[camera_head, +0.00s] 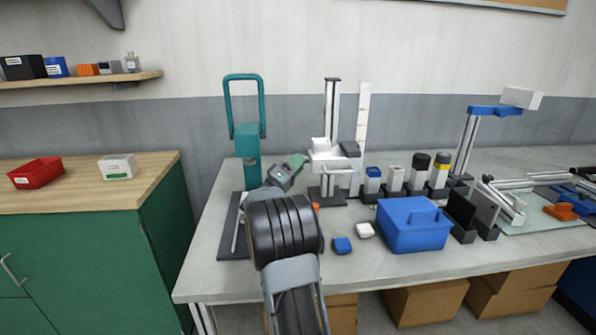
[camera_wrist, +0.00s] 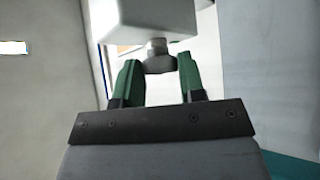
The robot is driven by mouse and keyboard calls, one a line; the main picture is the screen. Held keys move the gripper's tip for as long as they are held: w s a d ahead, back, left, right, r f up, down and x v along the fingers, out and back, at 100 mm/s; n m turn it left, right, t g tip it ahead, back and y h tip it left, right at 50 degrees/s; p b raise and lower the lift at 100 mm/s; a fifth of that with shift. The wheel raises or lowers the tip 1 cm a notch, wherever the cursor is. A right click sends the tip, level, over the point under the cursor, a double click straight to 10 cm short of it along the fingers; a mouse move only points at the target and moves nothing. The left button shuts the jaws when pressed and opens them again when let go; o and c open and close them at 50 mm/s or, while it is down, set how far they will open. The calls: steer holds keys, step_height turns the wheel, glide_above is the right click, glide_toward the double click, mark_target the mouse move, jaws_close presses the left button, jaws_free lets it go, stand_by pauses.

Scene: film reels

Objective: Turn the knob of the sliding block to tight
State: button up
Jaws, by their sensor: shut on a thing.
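The white sliding block (camera_head: 322,147) sits on an upright post (camera_head: 332,105) in the middle of the table. In the wrist view the white block (camera_wrist: 150,18) fills the top, with a light metal neck and a dark grey knob (camera_wrist: 158,64) on its near side. My gripper (camera_wrist: 159,75) has its two green fingers on either side of the knob, shut on it. In the head view my gripper (camera_head: 299,161) reaches the block from the left; the knob is hidden there. I cannot read the knob's tight or loose setting.
A teal press-like stand (camera_head: 247,145) rises just left of my gripper. A white upright strip (camera_head: 362,130) stands right of the post. Several capped containers (camera_head: 396,178), a blue box (camera_head: 413,228) and small blue and white pieces lie to the right and front.

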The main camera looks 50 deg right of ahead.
steer(key=shift+f+m+g, duration=0.1)
steer(key=shift+m+g, duration=0.3)
steer(key=o, duration=0.9)
steer(key=a, duration=0.5)
steer(key=a+f, duration=0.1)
steer(key=a, duration=0.5)
steer(key=w+a+f, duration=0.1)
steer(key=a, duration=0.4)
steer(key=shift+a+f, duration=0.15)
steer(key=shift+a, duration=0.05)
